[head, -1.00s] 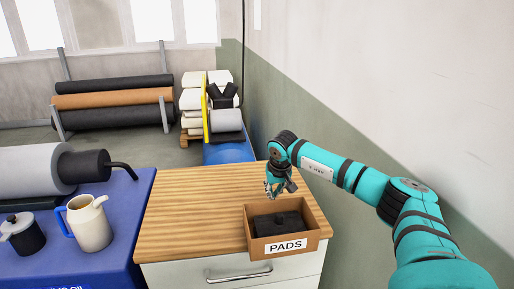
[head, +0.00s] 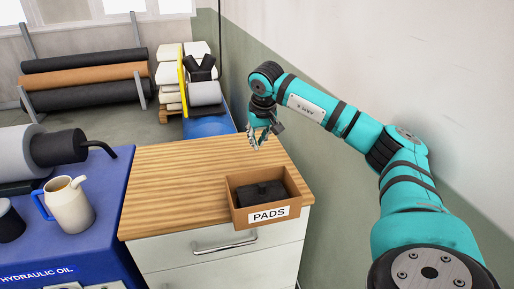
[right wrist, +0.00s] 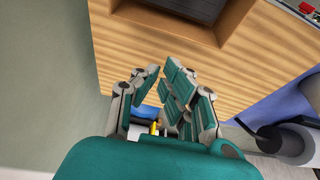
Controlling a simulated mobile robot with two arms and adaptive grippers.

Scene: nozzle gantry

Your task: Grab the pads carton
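The pads carton (head: 263,213) is an open brown box with a white PADS label on its front, standing on the wooden top of a cabinet near its right front corner. Dark pads (head: 262,193) lie inside it. My right gripper (head: 257,146) is behind and above the carton, apart from it and empty. In the right wrist view my right gripper (right wrist: 160,72) has its fingers spread with a gap between them. The carton's brown wall (right wrist: 228,20) shows at the top of that view, beyond the fingertips. My left gripper is out of view.
The wooden cabinet top (head: 185,170) is clear left of the carton. A blue bench (head: 100,205) to the left holds a cream jug (head: 70,208) and a grey roller (head: 25,152). A wall (head: 400,60) runs close along the right.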

